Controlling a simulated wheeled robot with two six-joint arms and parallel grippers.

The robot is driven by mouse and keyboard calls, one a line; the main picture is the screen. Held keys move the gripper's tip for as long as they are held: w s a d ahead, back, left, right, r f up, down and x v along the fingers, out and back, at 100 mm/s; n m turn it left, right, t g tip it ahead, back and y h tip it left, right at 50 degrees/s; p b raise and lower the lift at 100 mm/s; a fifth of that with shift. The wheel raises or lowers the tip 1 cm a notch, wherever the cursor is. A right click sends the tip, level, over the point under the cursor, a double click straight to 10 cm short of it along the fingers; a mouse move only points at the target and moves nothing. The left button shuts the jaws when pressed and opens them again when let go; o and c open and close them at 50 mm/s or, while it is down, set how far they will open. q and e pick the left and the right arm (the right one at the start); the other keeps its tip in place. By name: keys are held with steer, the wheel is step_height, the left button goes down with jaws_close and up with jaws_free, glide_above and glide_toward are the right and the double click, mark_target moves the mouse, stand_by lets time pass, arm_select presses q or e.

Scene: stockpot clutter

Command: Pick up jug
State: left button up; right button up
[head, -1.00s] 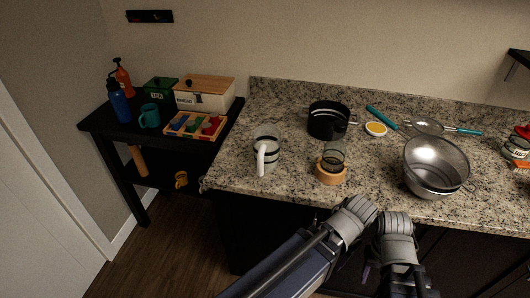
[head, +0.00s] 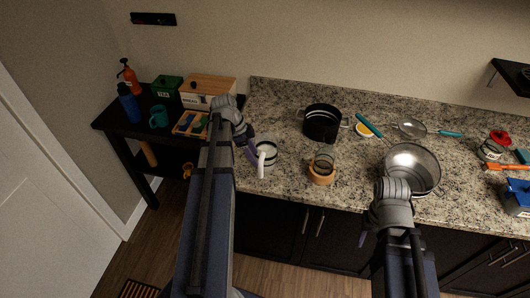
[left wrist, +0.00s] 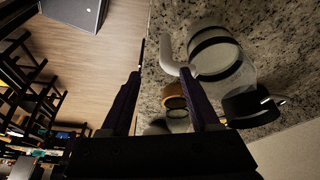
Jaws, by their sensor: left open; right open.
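The jug (head: 267,153), pale with dark bands and a white handle, stands upright at the left end of the granite counter. In the left wrist view the jug (left wrist: 216,52) is close, its handle ahead of the fingertips and nearer the right-hand finger. My left gripper (head: 254,156) is open beside the jug's handle side in the head view; it also shows in the left wrist view (left wrist: 161,76). Whether a finger touches the handle I cannot tell. My right gripper (head: 363,240) is open, low in front of the counter, mostly hidden by its arm.
A glass in a wooden holder (head: 321,172) stands right of the jug, with a black pot (head: 322,124) behind it. A metal bowl (head: 412,168) is further right. A dark side table (head: 110,124) with boxes stands left of the counter.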

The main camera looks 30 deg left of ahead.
mark_target(261, 172)
arm_select(q)
steer(key=shift+m, duration=0.5)
steer(key=f+b, duration=0.1)
steer(key=b, duration=0.1)
steer(key=f+b, duration=0.1)
steer(key=f, duration=0.1)
steer(key=w+f+b, duration=0.1)
steer(key=f+b, duration=0.1)
steer(key=shift+f+b, duration=0.2)
steer(key=shift+b, duration=0.1)
steer(key=b+x, duration=0.5)
steer(key=x, duration=0.1)
steer(key=shift+b, duration=0.3)
jaws_close()
stand_by(1.0)
